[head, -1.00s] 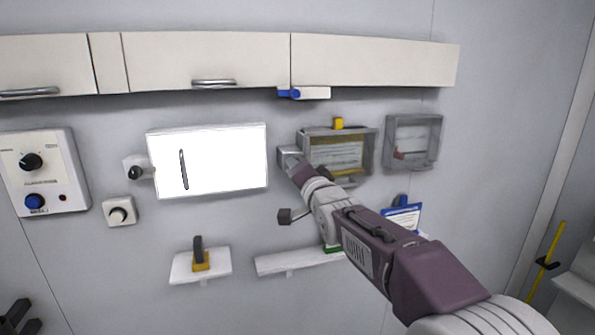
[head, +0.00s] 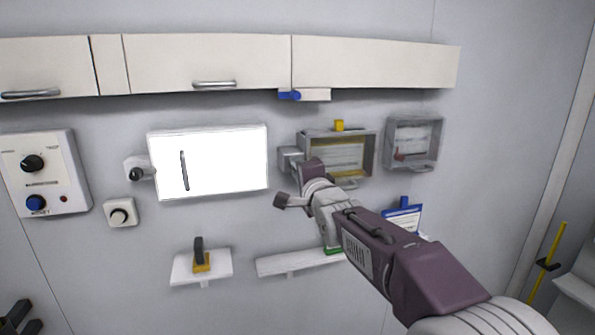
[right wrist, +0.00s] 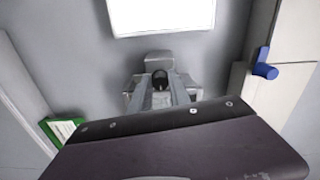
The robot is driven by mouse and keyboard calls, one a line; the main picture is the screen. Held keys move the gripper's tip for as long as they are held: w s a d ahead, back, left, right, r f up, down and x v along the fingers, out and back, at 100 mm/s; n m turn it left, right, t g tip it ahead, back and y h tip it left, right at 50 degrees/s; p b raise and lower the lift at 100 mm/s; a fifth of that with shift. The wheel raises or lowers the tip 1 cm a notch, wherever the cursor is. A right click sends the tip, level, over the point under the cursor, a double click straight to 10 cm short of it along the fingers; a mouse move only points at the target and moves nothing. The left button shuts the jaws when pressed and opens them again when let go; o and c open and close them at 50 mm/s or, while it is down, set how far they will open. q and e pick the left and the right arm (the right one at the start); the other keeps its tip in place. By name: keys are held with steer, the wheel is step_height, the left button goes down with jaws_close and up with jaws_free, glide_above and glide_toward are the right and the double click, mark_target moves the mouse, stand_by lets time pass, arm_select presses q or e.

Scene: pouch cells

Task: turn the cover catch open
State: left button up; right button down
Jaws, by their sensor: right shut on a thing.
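The catch (head: 289,155) is a small pale grey block on the wall. It sits between the bright white panel and the clear-fronted box (head: 308,143). In the right wrist view it is a grey block (right wrist: 160,61) with a dark round knob (right wrist: 160,77) in front. My right gripper (right wrist: 160,90) is shut on the knob, with a grey finger on each side. In the head view my right wrist hides the fingertips and part of the catch. How far the catch is turned cannot be told.
The white panel (head: 225,160) is close on the left. A blue lever (head: 289,95) hangs under the cabinets (head: 370,62) above. A shelf (head: 285,263) with a green item (head: 333,250) is below my right arm. A dark, unclear shape (head: 15,315) is at lower left.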

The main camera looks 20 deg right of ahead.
stand_by(0.3)
steer(key=c, duration=1.2)
jaws_free()
steer(key=shift+s+d, duration=0.1)
steer(key=shift+s, duration=0.1)
steer(key=s+b, duration=0.2)
steer(key=s, duration=0.7)
steer(key=shift+d, duration=0.2)
steer(key=shift+w, duration=0.1)
